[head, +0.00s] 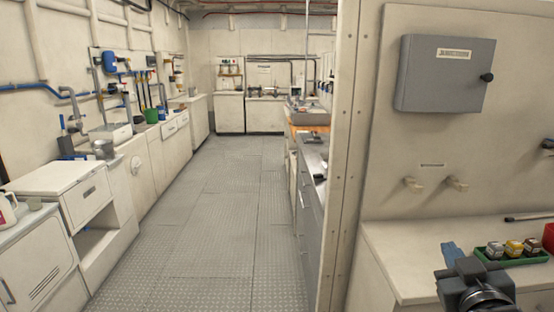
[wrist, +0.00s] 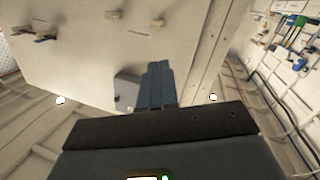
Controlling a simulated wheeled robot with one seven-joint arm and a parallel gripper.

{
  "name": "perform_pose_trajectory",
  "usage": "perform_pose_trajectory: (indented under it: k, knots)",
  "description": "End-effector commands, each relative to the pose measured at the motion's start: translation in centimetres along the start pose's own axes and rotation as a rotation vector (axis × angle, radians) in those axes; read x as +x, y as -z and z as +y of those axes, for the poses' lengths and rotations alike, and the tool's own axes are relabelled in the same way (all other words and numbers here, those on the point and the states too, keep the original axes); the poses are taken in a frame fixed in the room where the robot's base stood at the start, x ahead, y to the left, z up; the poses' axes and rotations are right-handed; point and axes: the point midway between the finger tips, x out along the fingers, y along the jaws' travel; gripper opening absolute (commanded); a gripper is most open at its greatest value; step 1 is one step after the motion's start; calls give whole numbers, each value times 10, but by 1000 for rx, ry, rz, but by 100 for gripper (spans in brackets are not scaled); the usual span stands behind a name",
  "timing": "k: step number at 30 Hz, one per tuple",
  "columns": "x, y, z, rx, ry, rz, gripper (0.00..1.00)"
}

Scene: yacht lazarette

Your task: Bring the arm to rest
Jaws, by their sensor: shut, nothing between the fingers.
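My gripper (wrist: 158,78) shows in the wrist view as two blue-grey fingers pressed side by side, with nothing between them. Past the fingertips are a cream wall panel and a grey box (wrist: 126,90). In the head view part of my arm shows at the lower right, in front of the white counter (head: 395,245). A small blue shape beside it may be my fingers, but I cannot tell for sure. How far the gripper is from the wall is not clear.
A green tray (head: 497,262) with small jars and a red object (head: 549,237) stand on the counter by my arm. A grey wall box (head: 445,74) and two pegs (head: 412,184) are above. A clear plated aisle (head: 205,215) runs between cabinets at the left.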

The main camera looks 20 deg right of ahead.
Motion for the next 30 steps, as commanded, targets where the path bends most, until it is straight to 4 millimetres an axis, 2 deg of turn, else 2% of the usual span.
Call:
perform_pose_trajectory:
  k: [1,6,15,24,30]
  knots:
    - [-17,-15,-12,-6,39,-7,0]
    - [-73,-46,-43,-3,159,-4,0]
    - [-184,-84,-74,49,350,-20,0]
    - [-293,-95,-73,145,492,-63,0]
    - [-348,-90,-62,209,544,-97,0]
